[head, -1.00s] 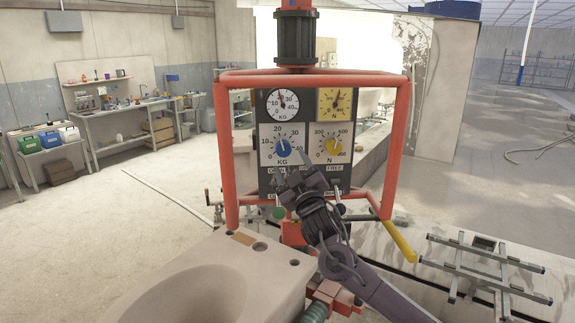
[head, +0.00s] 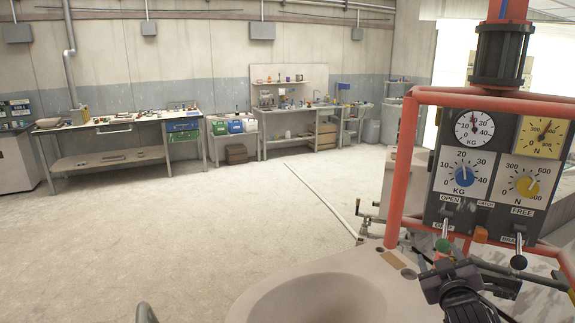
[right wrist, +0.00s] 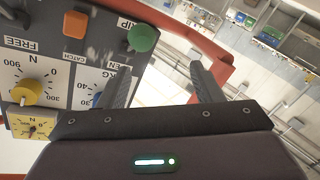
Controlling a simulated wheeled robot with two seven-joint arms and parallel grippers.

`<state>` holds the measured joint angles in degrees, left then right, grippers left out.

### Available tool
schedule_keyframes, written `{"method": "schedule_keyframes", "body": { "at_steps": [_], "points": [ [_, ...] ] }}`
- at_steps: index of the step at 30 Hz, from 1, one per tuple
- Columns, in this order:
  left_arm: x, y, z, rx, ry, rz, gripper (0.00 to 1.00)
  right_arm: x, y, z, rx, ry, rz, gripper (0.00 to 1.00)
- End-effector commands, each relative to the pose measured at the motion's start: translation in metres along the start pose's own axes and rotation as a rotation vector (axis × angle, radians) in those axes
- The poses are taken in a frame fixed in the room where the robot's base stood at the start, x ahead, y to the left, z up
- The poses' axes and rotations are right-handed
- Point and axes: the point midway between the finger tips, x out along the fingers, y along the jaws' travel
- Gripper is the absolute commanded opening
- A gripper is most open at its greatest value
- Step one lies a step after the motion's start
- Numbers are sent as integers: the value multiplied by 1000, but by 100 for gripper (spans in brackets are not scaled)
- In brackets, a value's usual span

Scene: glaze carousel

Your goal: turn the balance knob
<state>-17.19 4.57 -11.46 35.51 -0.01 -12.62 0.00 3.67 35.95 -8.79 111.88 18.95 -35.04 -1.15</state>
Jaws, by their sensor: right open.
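A dark control panel (head: 482,205) hangs in a red frame at the right of the head view. It carries a blue KG knob (head: 463,174) and a yellow N knob (head: 526,186); no label reads "balance". My right gripper (head: 447,268) is open and empty, below the panel's lower edge and apart from the blue knob. In the right wrist view, the jaws of the right gripper (right wrist: 160,82) are spread. One finger partly hides the blue knob (right wrist: 97,98); the yellow knob (right wrist: 27,92) shows clear. My left gripper is not in view.
A green knob (right wrist: 142,38) and an orange button (right wrist: 75,24) sit on the panel near my right fingers. Red frame bars (head: 402,165) flank the panel. A pale basin (head: 320,300) lies below left. Workbenches (head: 125,118) line the far wall; the floor between is clear.

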Motion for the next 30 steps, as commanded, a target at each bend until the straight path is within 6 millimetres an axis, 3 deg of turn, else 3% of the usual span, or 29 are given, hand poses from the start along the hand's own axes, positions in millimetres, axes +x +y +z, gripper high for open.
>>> {"method": "schedule_keyframes", "body": {
  "at_steps": [1, 3, 6, 9, 15, 26, 30],
  "points": [
    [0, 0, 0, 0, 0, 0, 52, -20, -32, 23, 32, -93, -68, 59],
    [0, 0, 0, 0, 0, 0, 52, -49, -68, 51, 63, -220, -153, 59],
    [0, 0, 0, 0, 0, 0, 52, -99, -111, 83, 99, -401, -267, 59],
    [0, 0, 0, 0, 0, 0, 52, -145, -138, 105, 120, -551, -354, 59],
    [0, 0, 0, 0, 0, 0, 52, -215, -164, 128, 140, -763, -469, 59],
    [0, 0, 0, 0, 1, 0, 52, -316, -176, 143, 153, -1051, -604, 59],
    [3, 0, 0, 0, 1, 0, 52, -306, -195, 172, 144, -1067, -608, 59]
  ]
}}
